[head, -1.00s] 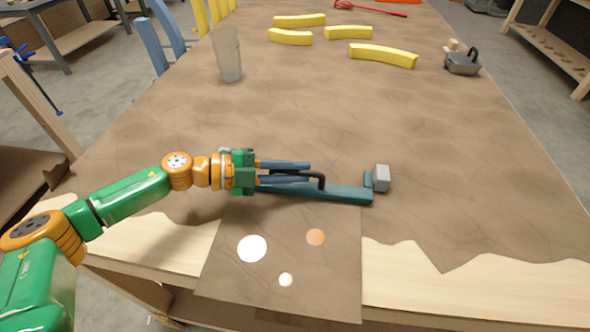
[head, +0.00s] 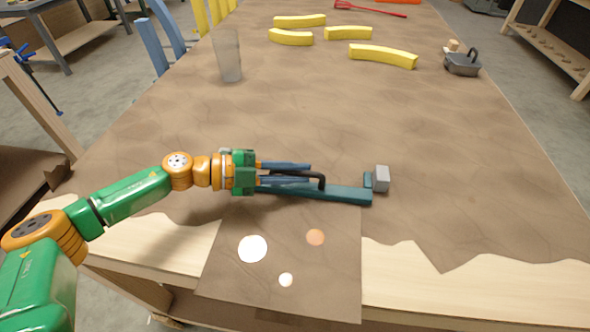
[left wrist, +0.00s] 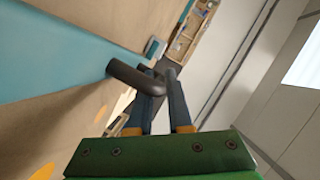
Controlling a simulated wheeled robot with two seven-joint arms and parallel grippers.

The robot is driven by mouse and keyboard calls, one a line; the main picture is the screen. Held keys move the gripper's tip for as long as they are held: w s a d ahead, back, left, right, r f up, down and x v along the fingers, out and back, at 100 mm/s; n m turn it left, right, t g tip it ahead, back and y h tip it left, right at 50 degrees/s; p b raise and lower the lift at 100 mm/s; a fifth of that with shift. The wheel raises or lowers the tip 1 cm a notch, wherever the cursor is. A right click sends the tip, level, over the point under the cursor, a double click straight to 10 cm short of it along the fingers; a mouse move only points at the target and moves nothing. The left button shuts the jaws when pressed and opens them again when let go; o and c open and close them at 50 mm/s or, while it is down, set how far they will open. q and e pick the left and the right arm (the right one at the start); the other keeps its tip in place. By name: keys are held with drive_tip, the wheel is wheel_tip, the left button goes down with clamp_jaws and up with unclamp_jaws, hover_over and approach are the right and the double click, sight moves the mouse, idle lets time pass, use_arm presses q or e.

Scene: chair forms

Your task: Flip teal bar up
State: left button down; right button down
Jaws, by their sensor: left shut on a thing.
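A flat teal bar (head: 335,194) lies on the brown-covered table near its front edge. A black bent handle (head: 321,182) rises from the bar. My left gripper (head: 309,174) comes in from the left just over the bar and is shut on the handle. In the left wrist view the bar (left wrist: 55,68) spans the left side, and the handle (left wrist: 130,76) runs between the fingers (left wrist: 163,92). A short upright teal piece (head: 367,180) and a grey block (head: 382,178) stand at the bar's right end. My right gripper is not in view.
Several yellow curved pieces (head: 383,56) lie at the back, with a clear cup (head: 227,57) at back left and a grey basket-like item (head: 462,64) at back right. A brown sheet with round spots (head: 325,275) hangs at the front edge. The table's middle is clear.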

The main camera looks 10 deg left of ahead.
use_arm(q)
drive_tip(key=shift+w+r+n+g+y+p, duration=0.15)
drive_tip(key=shift+w+r+n+g+p, duration=0.25)
drive_tip(key=shift+p, duration=0.75)
drive_tip(key=shift+w+r+n+g+y+p, duration=0.1)
drive_tip(key=shift+w+r+n+y+p, duration=0.1)
drive_tip(key=shift+r+n+p, duration=0.7)
drive_tip(key=shift+w+f+p, duration=0.2)
drive_tip(key=shift+f+p, duration=0.1)
drive_tip(key=shift+p, duration=0.3)
drive_tip(key=shift+w+n+g, duration=0.35)
drive_tip(key=shift+n+g, duration=0.05)
drive_tip(key=shift+w+r+n+g+y+b, duration=0.1)
drive_tip(key=shift+w+n+g+y+b, duration=0.2)
drive_tip(key=shift+w+n+g, duration=0.4)
drive_tip(key=shift+s, duration=0.1)
